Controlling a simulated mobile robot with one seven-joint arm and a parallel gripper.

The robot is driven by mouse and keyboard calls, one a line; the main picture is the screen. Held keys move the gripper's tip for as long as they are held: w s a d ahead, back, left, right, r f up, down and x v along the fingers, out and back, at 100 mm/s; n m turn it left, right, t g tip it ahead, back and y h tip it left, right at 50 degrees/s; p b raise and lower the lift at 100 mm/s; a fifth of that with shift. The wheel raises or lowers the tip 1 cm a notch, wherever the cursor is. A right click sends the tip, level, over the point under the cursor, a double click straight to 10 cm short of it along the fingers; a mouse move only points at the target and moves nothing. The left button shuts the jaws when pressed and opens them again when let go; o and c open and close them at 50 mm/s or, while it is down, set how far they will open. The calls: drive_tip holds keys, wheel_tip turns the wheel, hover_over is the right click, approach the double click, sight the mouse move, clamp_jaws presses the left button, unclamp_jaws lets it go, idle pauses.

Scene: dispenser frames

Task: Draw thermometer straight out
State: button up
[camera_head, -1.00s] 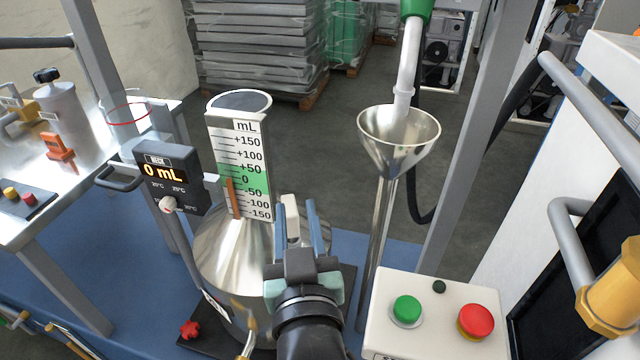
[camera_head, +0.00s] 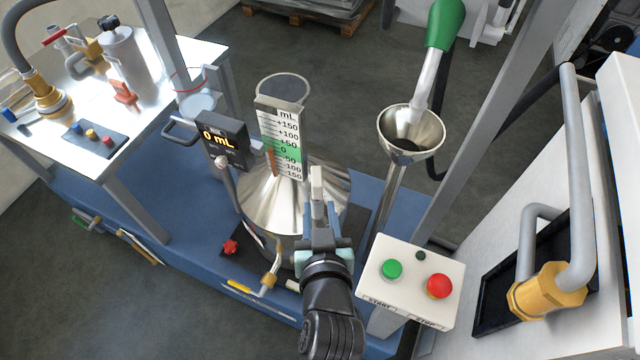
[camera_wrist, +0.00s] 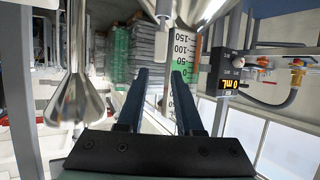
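My gripper (camera_head: 320,205) is in front of the shiny metal measuring vessel (camera_head: 262,208) in the head view. In the wrist view its two dark blue fingers (camera_wrist: 163,85) stand apart, with a visible gap between them. A pale grey block (camera_head: 317,183) shows at the fingertips against the vessel's cone; I cannot tell whether it is held or only behind them. I cannot clearly pick out a thermometer. The vessel's neck bears a white and green mL scale (camera_head: 291,165), also in the wrist view (camera_wrist: 181,50). A dark display (camera_head: 224,140) reads 0 mL beside it.
A metal funnel (camera_head: 428,137) with a green-handled nozzle (camera_head: 446,25) stands right of the vessel. A box with green and red buttons (camera_head: 413,268) is close to the right of my arm. A white bench (camera_head: 60,140) stands at the left.

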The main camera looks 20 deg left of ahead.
sight(317, 187)
drive_tip(key=x, duration=1.1)
drive_tip(key=shift+r, duration=0.1)
clamp_jaws()
drive_tip(key=shift+r+p, duration=4.75)
drive_tip(key=shift+r, duration=0.6)
